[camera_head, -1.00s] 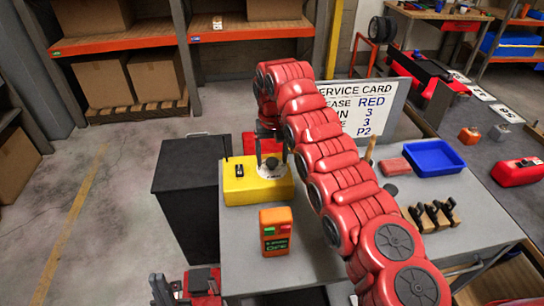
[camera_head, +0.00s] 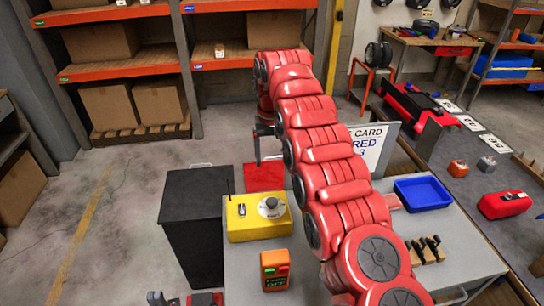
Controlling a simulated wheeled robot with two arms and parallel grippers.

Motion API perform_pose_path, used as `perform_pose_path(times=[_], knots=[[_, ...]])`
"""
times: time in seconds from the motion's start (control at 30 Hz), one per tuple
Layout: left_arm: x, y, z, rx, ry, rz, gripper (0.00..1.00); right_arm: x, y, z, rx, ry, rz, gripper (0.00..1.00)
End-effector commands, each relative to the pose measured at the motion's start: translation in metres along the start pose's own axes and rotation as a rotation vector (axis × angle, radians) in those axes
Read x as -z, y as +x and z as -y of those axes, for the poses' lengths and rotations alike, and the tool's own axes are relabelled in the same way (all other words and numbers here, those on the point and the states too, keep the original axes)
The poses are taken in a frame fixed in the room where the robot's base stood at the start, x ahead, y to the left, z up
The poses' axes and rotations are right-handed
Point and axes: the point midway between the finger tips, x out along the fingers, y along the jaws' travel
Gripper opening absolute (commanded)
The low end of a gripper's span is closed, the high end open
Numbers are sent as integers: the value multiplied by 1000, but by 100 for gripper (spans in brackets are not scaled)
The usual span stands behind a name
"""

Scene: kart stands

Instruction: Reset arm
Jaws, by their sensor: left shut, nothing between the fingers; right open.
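My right arm reaches from the lower right across the bench. The box carries a round grey dial (camera_head: 271,207) and a small black switch; the gripper is clear of the dial. My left gripper (camera_head: 172,299) is only partly in view at the bottom left edge, shut and empty, away from the bench objects. An orange handheld device (camera_head: 275,270) with a small display stands in front of the box.
A black cabinet (camera_head: 195,222) stands left of the grey bench. The service card (camera_head: 371,148) is partly hidden behind my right arm. A blue tray (camera_head: 423,193) and a wooden block with black clips (camera_head: 427,250) are to the right. Floor is open at left.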

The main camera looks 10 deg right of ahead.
Motion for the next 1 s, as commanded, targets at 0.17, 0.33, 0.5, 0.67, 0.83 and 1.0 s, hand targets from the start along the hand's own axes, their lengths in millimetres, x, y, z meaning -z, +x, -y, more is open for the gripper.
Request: perform_pose_path(times=[0.17, 0.33, 0.5, 0.67, 0.83, 1.0], knots=[[2, 10, 0, 0, 0, 0, 0, 0, -10, 0, 0, 0, 0, 77], [2, 9, 0, 0, 0, 0, 0, 0, -9, 0, 0, 0, 0, 77], [2, 9, 0, 0, 0, 0, 0, 0, -9, 0, 0, 0, 0, 77], [2, 13, 1, 0, 0, 0, 0, 0, -13, 0, 0, 0, 0, 77], [7, 44, 2, 0, 0, 0, 0, 0, -44, 0, 0, 0, 0, 77], [12, 74, 4, 0, 0, 0, 0, 0, -74, 0, 0, 0, 0, 77]])
